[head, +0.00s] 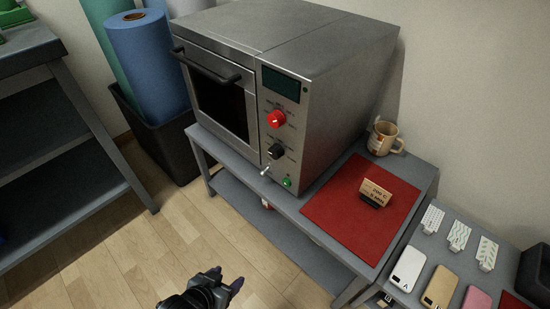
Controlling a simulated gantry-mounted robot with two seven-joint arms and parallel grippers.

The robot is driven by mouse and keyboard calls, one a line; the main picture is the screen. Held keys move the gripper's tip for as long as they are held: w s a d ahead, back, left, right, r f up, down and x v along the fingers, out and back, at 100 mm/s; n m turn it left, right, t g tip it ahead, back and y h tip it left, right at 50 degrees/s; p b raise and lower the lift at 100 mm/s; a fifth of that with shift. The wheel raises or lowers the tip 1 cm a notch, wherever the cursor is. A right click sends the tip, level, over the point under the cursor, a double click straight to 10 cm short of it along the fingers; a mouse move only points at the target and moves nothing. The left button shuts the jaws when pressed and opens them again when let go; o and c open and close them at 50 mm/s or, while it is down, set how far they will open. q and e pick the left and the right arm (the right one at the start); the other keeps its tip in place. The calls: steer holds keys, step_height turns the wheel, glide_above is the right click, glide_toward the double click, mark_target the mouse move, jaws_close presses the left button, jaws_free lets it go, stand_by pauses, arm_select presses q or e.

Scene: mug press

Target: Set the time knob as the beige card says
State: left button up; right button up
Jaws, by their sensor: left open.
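The grey oven-like press has a red knob (276,119) above a black knob (276,152) on its front panel. The labels around both knobs are too small to read, so I cannot tell which one is the time knob. The beige card (377,188) stands tilted in a dark holder on the red mat (335,215); its dark print is too small to read surely. My left gripper (228,277) is open and empty at the bottom of the head view, over the floor, well below and apart from the knobs. My right gripper is out of view.
The press (330,100) stands on a grey bench, with a dark display (281,84), a small lever (265,171) and a green button (287,182). A beige mug (382,138) stands behind the mat. Phone cases (408,270) lie at right. The floor before the bench is clear.

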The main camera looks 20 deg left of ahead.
arm_select(q)
steer(key=w+r+m+t+h+p, duration=0.1)
steer(key=w+r+t+h+p, duration=0.15)
steer(key=w+r+t, duration=0.5)
steer(key=m+h+p, duration=0.4)
steer(key=m+p, duration=0.1)
steer(key=p, duration=0.2)
glide_toward(273, 155)
steer(key=shift+t, duration=0.25)
steer(key=x, duration=0.2)
steer(key=b+x, duration=0.1)
steer(key=x, duration=0.1)
steer(key=b+x, duration=0.1)
steer(key=x, duration=0.2)
steer(key=shift+f, duration=0.3)
steer(key=shift+w+d, duration=0.3)
steer(key=shift+w, duration=0.35)
steer(key=shift+c, duration=0.3)
steer(key=c, duration=1)
steer(key=shift+m, duration=0.3)
